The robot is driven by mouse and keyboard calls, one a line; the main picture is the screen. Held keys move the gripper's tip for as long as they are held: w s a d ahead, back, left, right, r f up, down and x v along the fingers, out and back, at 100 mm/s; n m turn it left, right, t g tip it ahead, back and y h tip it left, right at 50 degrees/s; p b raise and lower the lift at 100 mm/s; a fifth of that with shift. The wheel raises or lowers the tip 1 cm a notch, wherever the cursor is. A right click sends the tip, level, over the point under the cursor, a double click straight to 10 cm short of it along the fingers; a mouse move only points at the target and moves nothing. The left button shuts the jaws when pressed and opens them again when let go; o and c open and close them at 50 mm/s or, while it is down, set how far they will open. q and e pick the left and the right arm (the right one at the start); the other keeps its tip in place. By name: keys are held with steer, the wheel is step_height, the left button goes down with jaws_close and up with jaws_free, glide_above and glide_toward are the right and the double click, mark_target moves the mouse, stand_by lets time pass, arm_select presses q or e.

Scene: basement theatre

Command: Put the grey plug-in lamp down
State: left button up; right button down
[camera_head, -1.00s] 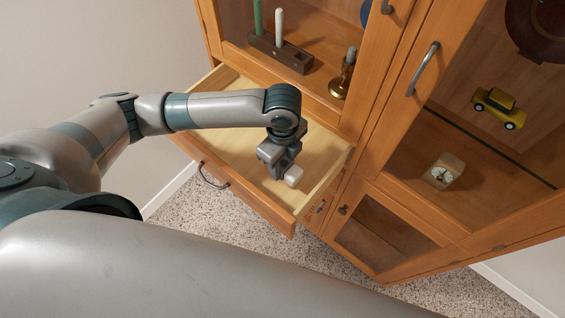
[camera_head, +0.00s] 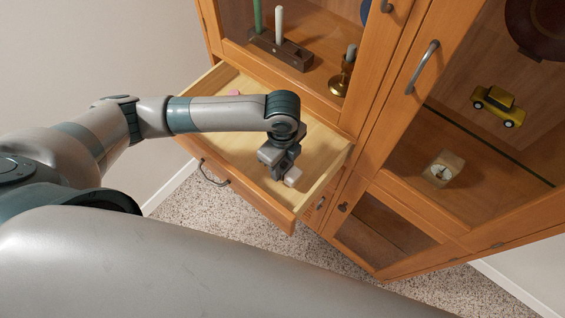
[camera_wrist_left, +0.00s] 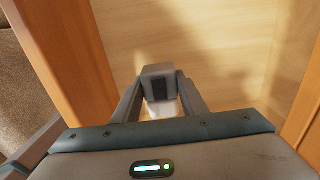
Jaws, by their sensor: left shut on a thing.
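The plug-in lamp (camera_head: 292,177) shows as a small pale block at the tip of my left gripper (camera_head: 283,163). The gripper is shut on it, pointing down inside the open wooden drawer (camera_head: 325,178), near its front right corner. I cannot tell whether the lamp touches the drawer floor. My right gripper is not in view.
A small pink thing (camera_head: 233,93) lies at the back left of the drawer, partly behind my arm. The cabinet above holds a candle block (camera_head: 280,48), a brass candlestick (camera_head: 343,75), a yellow toy car (camera_head: 498,105) and a small clock (camera_head: 442,170). The drawer's middle floor looks bare.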

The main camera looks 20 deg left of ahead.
arm_select(q)
steer(key=o, duration=1.4)
steer(key=shift+r, duration=0.15)
steer(key=shift+r, duration=0.55)
steer(key=shift+r+b, duration=1.5)
steer(key=shift+r, duration=4.45)
